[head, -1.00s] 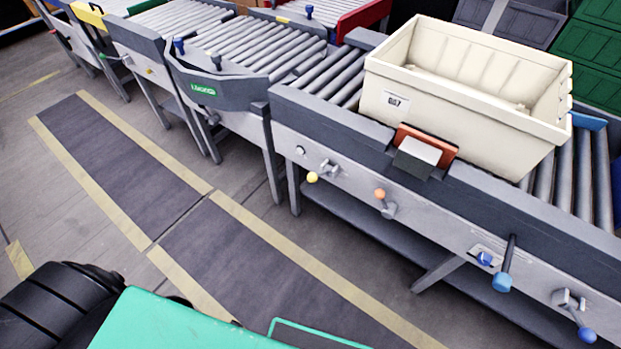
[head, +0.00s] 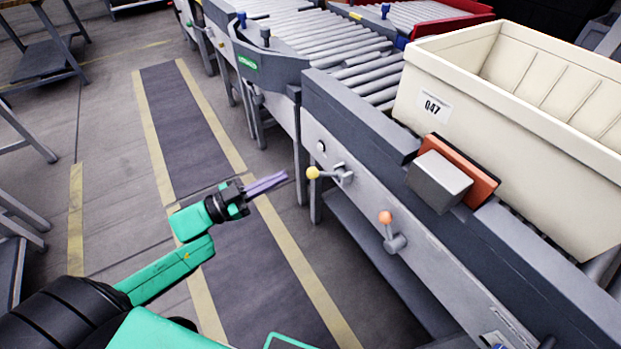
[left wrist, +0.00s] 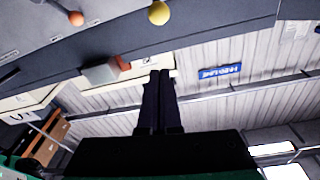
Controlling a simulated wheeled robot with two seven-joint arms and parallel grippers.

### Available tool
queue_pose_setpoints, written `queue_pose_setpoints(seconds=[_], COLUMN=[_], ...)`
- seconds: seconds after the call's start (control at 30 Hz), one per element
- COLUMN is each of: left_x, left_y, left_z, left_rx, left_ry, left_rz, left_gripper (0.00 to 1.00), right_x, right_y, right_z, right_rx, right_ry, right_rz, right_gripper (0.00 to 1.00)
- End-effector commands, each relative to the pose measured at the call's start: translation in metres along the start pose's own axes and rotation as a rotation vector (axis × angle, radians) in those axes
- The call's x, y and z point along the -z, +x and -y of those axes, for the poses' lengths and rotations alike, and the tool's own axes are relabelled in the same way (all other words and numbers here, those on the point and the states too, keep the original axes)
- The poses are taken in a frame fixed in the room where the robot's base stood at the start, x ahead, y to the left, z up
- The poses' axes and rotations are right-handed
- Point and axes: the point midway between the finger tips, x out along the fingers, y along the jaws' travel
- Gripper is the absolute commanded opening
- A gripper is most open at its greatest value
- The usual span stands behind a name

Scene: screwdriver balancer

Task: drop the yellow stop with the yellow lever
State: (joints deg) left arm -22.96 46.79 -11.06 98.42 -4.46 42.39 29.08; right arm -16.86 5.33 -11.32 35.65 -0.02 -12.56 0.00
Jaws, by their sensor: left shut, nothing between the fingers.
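The yellow lever (head: 312,173) sticks out from the conveyor's grey side rail, its ball knob pointing left. Its yellow knob also shows at the top of the left wrist view (left wrist: 158,13). I cannot make out a yellow stop in either current view. My left gripper (head: 284,177) is shut and empty, its fingers pointing right toward the yellow knob and apart from it in the head view. Its dark fingers also show in the left wrist view (left wrist: 160,76), below the knob. My right gripper is not in view.
An orange lever (head: 385,217) sits nearer me on the same rail. Above it, an orange plate with a grey block (head: 440,181) juts from the rail. A cream tote labelled 047 (head: 480,120) stands on the rollers. The floor strip (head: 180,130) left of the conveyor is clear.

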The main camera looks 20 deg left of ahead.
Motion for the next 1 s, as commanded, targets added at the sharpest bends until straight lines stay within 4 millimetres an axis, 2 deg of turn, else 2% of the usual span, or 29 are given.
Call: queue_pose_setpoints(seconds=[0.2,0.37,0.47,0.83,0.87,0.9,1.0], left_x=[0.002,0.001,0.001,0.002,0.0,-0.014,-0.029], left_y=[0.0,0.005,0.019,0.1,0.104,0.097,0.091], left_z=[0.0,0.0,0.001,0.001,0.001,0.0,0.0], left_rx=[-0.001,0.0,0.001,0.002,0.002,0.003,0.002], left_ry=[0.0,0.0,0.002,0.003,0.003,-0.001,-0.001], left_rz=[-0.002,-0.002,-0.004,-0.004,-0.001,0.005,0.004], left_gripper=[0.0,0.0,0.0,0.0,0.0,0.0,0.0], right_x=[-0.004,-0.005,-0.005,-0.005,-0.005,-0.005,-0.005], right_y=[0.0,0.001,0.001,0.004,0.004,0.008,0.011], right_z=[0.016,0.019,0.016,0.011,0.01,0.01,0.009], right_rx=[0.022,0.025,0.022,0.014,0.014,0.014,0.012], right_ry=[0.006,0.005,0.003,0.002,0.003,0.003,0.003], right_rz=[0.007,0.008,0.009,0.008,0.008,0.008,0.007], right_gripper=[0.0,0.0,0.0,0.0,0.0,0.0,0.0])
